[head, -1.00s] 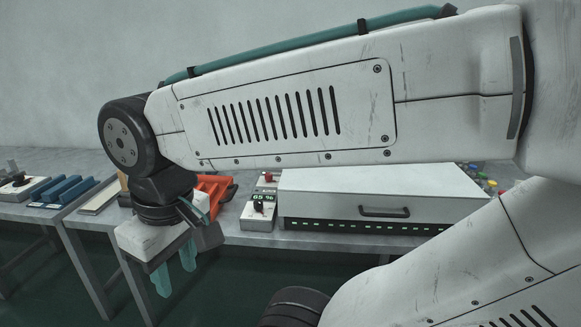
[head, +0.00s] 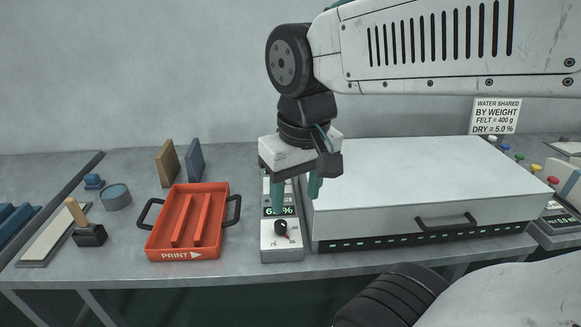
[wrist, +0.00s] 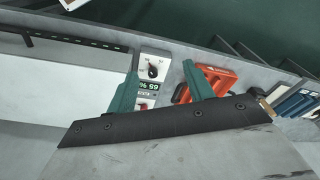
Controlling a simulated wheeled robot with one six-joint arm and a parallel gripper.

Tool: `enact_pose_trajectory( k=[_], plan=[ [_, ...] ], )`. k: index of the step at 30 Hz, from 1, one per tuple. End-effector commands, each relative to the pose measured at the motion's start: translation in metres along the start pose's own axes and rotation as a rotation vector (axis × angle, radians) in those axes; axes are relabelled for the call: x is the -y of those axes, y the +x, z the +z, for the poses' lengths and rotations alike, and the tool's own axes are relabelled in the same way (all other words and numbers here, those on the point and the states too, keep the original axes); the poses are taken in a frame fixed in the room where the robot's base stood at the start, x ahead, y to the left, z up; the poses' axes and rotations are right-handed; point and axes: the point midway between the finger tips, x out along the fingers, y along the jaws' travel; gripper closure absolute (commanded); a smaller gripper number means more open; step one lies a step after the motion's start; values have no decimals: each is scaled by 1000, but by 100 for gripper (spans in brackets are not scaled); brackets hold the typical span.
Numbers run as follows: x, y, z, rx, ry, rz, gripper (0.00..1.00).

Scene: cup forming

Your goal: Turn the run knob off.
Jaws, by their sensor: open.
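The run knob (head: 281,228) is black, on the front of a narrow white control box (head: 282,252) with a green display partly hidden by my gripper. In the wrist view the knob (wrist: 152,71) appears between the two fingertips, nearer the left one. My gripper (head: 297,198) points down above the box, with teal fingers apart and nothing between them. In the head view its fingers hang behind the knob, over the display area and the box's right edge. I see no contact with the knob.
A white press-like box (head: 420,185) with a drawer handle stands close to the right. An orange tray (head: 187,247) marked PRINT lies to the left. A stamp (head: 90,234) and a round tin (head: 115,197) are further left. Bare table shows in front of the tray.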

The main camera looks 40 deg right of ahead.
Motion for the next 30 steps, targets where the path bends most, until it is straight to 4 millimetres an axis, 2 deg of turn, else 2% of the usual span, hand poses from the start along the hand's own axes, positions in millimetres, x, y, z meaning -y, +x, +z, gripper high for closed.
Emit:
enact_pose_trajectory(
  k=[4, 8, 12, 14, 18, 21, 24, 30],
  plan=[
    [-11, 1, -62, 25, 211, 9, 48],
    [-28, 12, -121, 41, 419, 19, 48],
    [-52, 37, -183, 55, 640, 31, 48],
    [-64, 51, -208, 62, 733, 37, 48],
    [-96, 92, -260, 73, 942, 50, 48],
    [-116, 122, -287, 80, 1067, 59, 48],
    [-133, 145, -306, 84, 1162, 66, 48],
    [-149, 171, -321, 87, 1251, 72, 48]
  ],
)
